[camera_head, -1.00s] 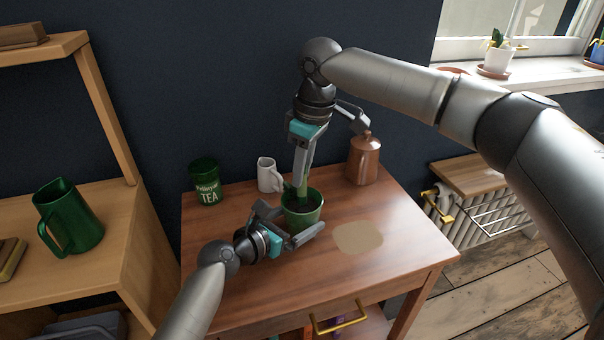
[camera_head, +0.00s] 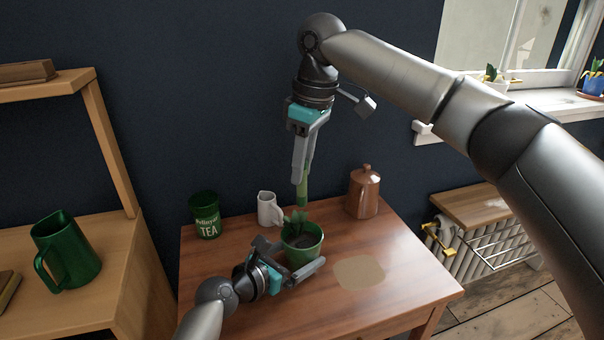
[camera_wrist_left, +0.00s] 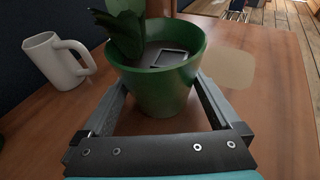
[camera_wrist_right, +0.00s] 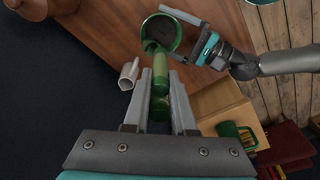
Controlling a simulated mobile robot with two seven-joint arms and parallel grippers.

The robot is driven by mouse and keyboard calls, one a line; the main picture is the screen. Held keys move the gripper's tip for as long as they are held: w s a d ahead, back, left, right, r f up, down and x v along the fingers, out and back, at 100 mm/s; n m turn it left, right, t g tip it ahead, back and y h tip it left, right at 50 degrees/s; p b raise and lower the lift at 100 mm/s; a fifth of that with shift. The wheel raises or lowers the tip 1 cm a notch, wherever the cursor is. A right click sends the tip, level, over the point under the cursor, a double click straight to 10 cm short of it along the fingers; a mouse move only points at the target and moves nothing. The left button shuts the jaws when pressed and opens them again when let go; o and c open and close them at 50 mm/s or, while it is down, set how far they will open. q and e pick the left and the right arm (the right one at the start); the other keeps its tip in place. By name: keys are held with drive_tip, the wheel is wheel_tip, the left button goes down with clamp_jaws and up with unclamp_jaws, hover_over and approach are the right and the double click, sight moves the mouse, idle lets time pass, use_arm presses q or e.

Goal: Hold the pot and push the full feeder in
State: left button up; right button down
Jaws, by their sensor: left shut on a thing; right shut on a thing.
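The green pot (camera_head: 303,256) with dark soil and a leafy plant (camera_wrist_left: 123,30) stands on the wooden table. My left gripper (camera_wrist_left: 160,98) is shut on the pot, one finger along each side. My right gripper (camera_head: 302,180) is shut on the green feeder (camera_head: 302,195) and holds it roughly upright above the pot. In the head view the feeder's lower end is clear of the pot rim. In the right wrist view the feeder (camera_wrist_right: 160,75) points toward the pot (camera_wrist_right: 175,36). A small square outline (camera_wrist_left: 170,57) shows in the soil.
A green tea tin (camera_head: 205,216), a white mug (camera_head: 269,209) and a copper-brown canister (camera_head: 363,193) stand behind the pot. A pale flat patch (camera_head: 359,272) lies right of it. A green pitcher (camera_head: 66,252) stands on the left shelf. The front right of the table is clear.

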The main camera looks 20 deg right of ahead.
sight(302, 205)
drive_tip(key=shift+r, duration=0.25)
drive_tip(key=shift+f, duration=0.15)
drive_tip(key=shift+f, duration=4.35)
drive_tip(key=c, duration=0.7)
unclamp_jaws()
drive_tip(key=shift+o, duration=0.2)
drive_tip(key=shift+r, duration=3.5)
